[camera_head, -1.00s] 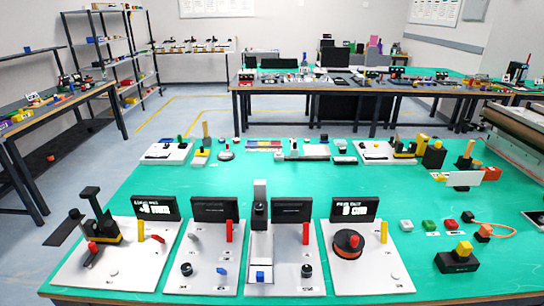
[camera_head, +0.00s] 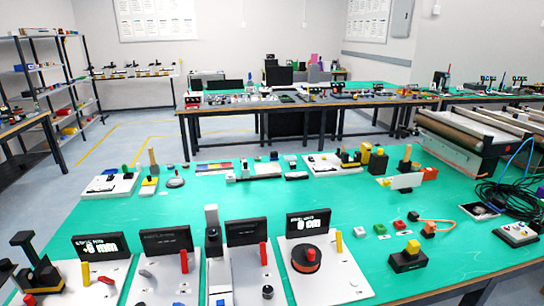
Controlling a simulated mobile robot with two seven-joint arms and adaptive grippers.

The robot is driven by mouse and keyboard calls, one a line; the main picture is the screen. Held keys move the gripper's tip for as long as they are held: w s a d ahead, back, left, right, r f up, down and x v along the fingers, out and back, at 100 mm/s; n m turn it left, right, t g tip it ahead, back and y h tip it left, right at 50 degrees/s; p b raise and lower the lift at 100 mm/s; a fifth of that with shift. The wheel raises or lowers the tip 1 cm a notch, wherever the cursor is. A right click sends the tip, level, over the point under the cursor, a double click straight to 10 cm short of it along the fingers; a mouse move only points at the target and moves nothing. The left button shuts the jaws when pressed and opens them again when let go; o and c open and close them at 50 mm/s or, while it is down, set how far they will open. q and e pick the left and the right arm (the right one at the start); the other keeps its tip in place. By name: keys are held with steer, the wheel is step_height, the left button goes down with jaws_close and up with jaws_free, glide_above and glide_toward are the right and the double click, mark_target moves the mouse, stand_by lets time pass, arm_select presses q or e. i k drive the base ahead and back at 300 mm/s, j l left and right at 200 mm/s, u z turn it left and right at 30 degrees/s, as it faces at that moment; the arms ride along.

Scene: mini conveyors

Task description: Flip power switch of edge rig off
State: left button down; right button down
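The rig at the front left has a black display (camera_head: 101,247) with white text that appears to read "EDGE" and a value in mm. It stands on a white plate (camera_head: 70,272). The plate's front is cut off by the bottom of the frame. I cannot tell which part is the power switch or how it is set. Neither gripper is in view.
Other rigs stand to the right, including one with a black-and-red reel (camera_head: 306,257). Coloured buttons (camera_head: 398,225) and a black block with a yellow top (camera_head: 408,258) sit on the green table (camera_head: 240,197). A roller conveyor (camera_head: 465,130) and dark cables (camera_head: 505,195) are at the right.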

mark_target(104, 279)
steer(key=u, duration=1.35)
